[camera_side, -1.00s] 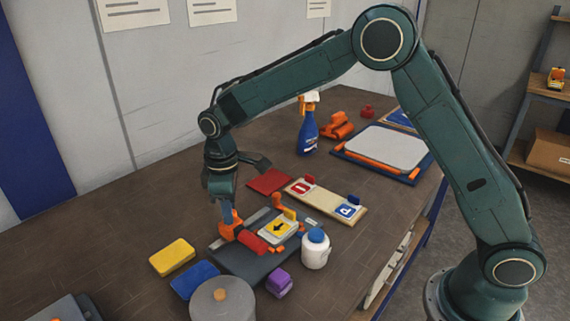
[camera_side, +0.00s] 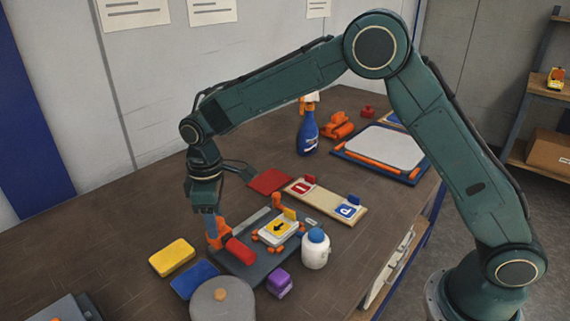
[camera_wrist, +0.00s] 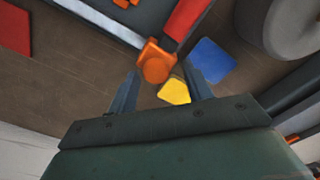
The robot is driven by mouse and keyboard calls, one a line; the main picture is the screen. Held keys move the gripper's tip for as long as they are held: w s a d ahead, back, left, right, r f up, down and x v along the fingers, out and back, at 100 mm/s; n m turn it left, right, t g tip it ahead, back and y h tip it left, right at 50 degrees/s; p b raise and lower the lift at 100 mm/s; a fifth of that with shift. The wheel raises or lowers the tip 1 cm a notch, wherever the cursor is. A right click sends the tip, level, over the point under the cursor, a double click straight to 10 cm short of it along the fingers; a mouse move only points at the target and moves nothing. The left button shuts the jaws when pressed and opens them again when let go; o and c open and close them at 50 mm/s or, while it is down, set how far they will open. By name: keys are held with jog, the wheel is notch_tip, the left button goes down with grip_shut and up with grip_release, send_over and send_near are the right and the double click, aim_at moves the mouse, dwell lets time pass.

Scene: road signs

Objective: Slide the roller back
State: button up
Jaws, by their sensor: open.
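The roller (camera_side: 240,250) is a red cylinder with an orange end piece (camera_side: 218,235). It lies across the dark flat base (camera_side: 232,266), left of the white plate with a yellow arrow sign (camera_side: 279,229). In the wrist view the red roller (camera_wrist: 186,18) runs up from its round orange end (camera_wrist: 157,67). My gripper (camera_side: 212,226) points down at this orange end from the base's left side. In the wrist view my gripper's fingers (camera_wrist: 160,74) are apart, one on each side of the orange end. I cannot tell whether they touch it.
A yellow block (camera_side: 172,257) and a blue block (camera_side: 195,279) lie left of the base. A grey round lidded pot (camera_side: 222,303) stands in front. A blue-capped white bottle (camera_side: 315,250) and a purple block (camera_side: 279,282) stand at the right. A board with signs (camera_side: 325,198) lies behind.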

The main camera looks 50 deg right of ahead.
aim_at(218, 221)
jog(key=shift+r, duration=0.15)
notch_tip(218, 221, up, 14)
jog(key=shift+f, duration=0.2)
dwell(0.5)
jog(key=s+d+r+m+t, duration=0.35)
jog(key=s+d+r, duration=0.45)
jog(key=s+d, duration=0.5)
jog(key=s+d+f+m+t, duration=0.1)
jog(key=s+d+f+m, duration=0.1)
jog(key=s, duration=0.7)
jog(key=s+d+f+m+t, duration=0.1)
jog(key=s+d+f+m, duration=0.2)
jog(key=s, duration=0.5)
jog(key=shift+s+d, duration=0.25)
jog(key=shift+s, duration=0.15)
